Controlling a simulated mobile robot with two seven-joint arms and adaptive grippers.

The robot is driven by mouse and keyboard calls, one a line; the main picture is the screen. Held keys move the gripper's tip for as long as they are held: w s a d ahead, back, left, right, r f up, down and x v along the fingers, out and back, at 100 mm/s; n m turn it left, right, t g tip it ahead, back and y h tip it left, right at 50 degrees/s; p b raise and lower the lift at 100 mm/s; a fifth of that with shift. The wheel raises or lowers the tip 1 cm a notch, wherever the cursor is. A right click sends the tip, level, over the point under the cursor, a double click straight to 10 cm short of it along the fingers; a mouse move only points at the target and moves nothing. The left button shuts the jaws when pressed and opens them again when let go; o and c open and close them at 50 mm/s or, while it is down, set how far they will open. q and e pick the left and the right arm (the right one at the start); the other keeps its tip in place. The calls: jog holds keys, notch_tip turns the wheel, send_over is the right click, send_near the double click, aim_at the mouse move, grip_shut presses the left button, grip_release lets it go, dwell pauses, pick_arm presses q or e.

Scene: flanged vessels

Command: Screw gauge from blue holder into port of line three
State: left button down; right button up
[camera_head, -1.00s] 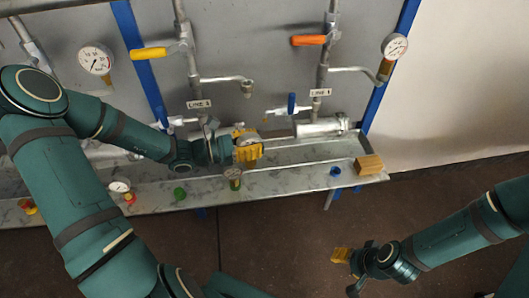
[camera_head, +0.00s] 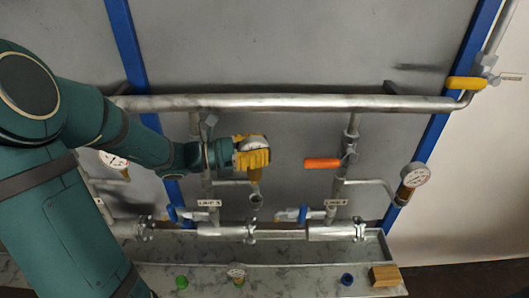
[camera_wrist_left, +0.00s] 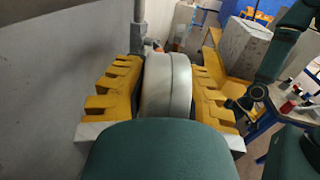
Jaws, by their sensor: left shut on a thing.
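My left gripper (camera_head: 252,153) is shut on a gauge with a silver round case, whose brass stem (camera_head: 255,175) points down. In the left wrist view the gauge's case (camera_wrist_left: 167,85) sits between the yellow ridged finger pads; its dial is hidden. The gauge is upright, just above the upturned open end of a pipe port (camera_head: 256,200). I cannot tell whether stem and port touch. The label (camera_head: 209,203) by this line is too small to read. The blue holder (camera_head: 347,280) stands on the front ledge and looks empty. My right arm shows at the right of the wrist view; its finger state is unclear.
A gauge (camera_head: 415,175) is fitted on the line to the right; another (camera_head: 113,161) shows at left. An orange valve handle (camera_head: 322,163) is right of my gripper. A standing gauge (camera_head: 237,275), green holder (camera_head: 182,282) and wooden block (camera_head: 384,276) are on the ledge.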

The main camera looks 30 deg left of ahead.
aim_at(261, 176)
pick_arm(q)
jog(key=shift+s, duration=0.15)
dwell(0.3)
notch_tip(261, 176, down, 5)
jog(key=b, duration=0.3)
jog(key=shift+p, duration=0.3)
dwell(1.2)
jog(key=shift+f+b, duration=0.3)
jog(key=shift+f, duration=0.35)
jog(key=shift+f+b, duration=0.35)
jog(key=shift+b, duration=0.1)
